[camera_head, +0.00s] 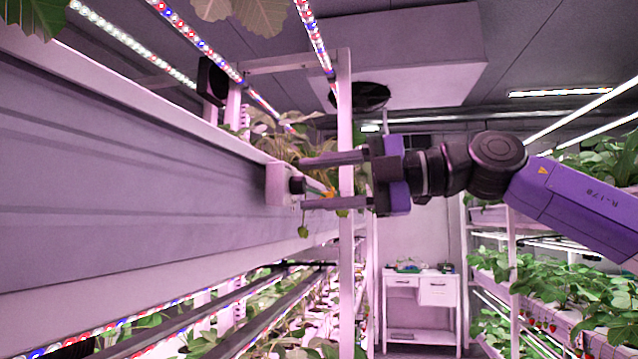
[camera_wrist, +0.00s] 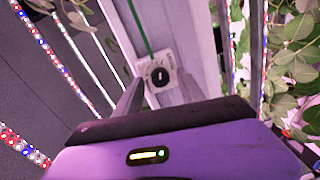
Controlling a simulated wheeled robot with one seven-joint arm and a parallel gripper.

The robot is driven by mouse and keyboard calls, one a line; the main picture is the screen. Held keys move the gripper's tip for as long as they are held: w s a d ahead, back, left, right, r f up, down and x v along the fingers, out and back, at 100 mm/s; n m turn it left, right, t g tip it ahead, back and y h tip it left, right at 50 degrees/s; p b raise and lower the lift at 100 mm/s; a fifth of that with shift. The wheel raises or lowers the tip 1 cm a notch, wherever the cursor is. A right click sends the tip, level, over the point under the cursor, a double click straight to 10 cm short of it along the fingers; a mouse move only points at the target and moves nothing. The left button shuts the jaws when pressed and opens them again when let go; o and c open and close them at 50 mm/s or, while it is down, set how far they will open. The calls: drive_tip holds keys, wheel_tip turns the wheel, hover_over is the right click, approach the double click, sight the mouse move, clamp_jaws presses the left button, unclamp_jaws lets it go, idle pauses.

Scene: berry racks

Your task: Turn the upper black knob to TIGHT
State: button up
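A round black knob (camera_head: 296,185) sticks out of a small white box (camera_head: 277,185) at the end of the long rack trough. In the wrist view, the knob (camera_wrist: 159,77) shows face-on on its pale plate (camera_wrist: 178,72), with a light mark on its face. Lettering such as TIGHT is too small to read. My gripper (camera_head: 306,183) is open, its fingers level, one above and one below the knob's height. In the wrist view, the fingers of my gripper (camera_wrist: 160,84) lie either side of the knob, with gaps visible. Contact cannot be told. I see only one knob.
A white upright post (camera_head: 346,270) stands by my fingers. Strawberry leaves (camera_head: 275,135) hang above and behind the box. The trough wall (camera_head: 120,160) fills the left. A white cabinet (camera_head: 420,292) stands at the aisle's far end, and another planted rack (camera_head: 560,290) is at the right.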

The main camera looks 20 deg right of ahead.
drive_tip(key=b+v, duration=0.1)
drive_tip(key=v, duration=0.6)
drive_tip(key=shift+s+d+b, duration=0.25)
drive_tip(key=shift+d+b, duration=0.05)
drive_tip(key=shift+d, duration=0.05)
idle(0.4)
